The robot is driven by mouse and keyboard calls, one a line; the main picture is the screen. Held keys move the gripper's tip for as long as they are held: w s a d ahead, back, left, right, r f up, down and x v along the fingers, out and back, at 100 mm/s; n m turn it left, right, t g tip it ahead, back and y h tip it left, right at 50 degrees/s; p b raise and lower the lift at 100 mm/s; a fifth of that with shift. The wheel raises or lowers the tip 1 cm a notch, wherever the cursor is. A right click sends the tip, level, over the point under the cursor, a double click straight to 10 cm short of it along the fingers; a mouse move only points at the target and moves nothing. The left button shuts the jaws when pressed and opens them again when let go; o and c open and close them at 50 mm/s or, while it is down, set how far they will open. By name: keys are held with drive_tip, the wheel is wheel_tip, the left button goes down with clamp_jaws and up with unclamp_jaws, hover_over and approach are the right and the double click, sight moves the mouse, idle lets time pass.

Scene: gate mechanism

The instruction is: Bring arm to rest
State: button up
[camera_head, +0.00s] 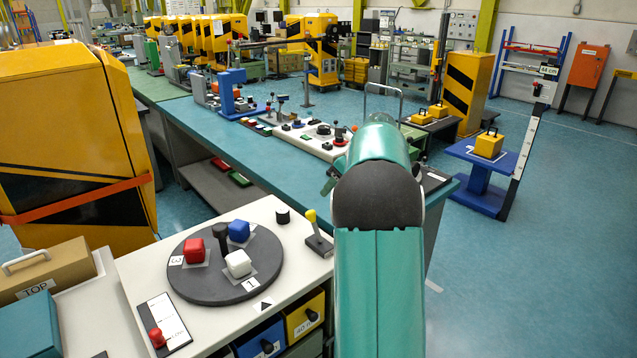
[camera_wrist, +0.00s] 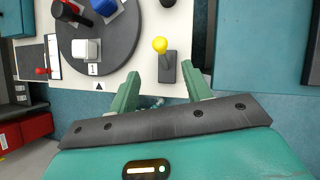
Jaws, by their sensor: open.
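My arm (camera_head: 379,200), teal with a dark joint, reaches forward from the bottom of the head view and hides its own far end; the gripper cannot be made out there. In the wrist view my gripper (camera_wrist: 160,72) is open, its two green fingers apart with nothing held. A lever with a yellow knob (camera_wrist: 160,45) on a dark base shows between and just beyond the fingertips. I cannot tell the height between them. The same yellow-knobbed lever (camera_head: 311,216) stands upright at the right edge of the white panel in the head view.
A dark turntable (camera_head: 225,290) on the white panel carries red (camera_head: 194,251), blue (camera_head: 239,231) and white (camera_head: 238,263) blocks. A red slider (camera_head: 157,338) sits at its front left. A long teal bench (camera_head: 290,150) with devices lies behind. Open floor (camera_head: 540,250) is at right.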

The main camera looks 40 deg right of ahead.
drive_tip(key=shift+a, duration=0.1)
drive_tip(key=s+a+r+n, duration=0.25)
drive_tip(key=a+n, duration=0.25)
drive_tip(key=a, duration=0.3)
drive_tip(key=s+a+r+n+g, duration=0.1)
drive_tip(key=s+a+r+n, duration=0.15)
drive_tip(key=a+n, duration=0.4)
drive_tip(key=s+a+r+n, duration=0.2)
drive_tip(key=s+a+n, duration=0.1)
drive_tip(key=a, duration=0.6)
drive_tip(key=s+a+f+n+h, duration=0.1)
drive_tip(key=s+a+f+n, duration=0.2)
drive_tip(key=s+a+n, duration=0.5)
drive_tip(key=s+a+f+n+h, duration=0.2)
drive_tip(key=s+a+f+n, duration=0.1)
drive_tip(key=s+a+n, duration=0.5)
drive_tip(key=s+n, duration=0.2)
drive_tip(key=n, duration=0.1)
drive_tip(key=shift+t, duration=0.4)
drive_tip(key=shift+f, duration=0.1)
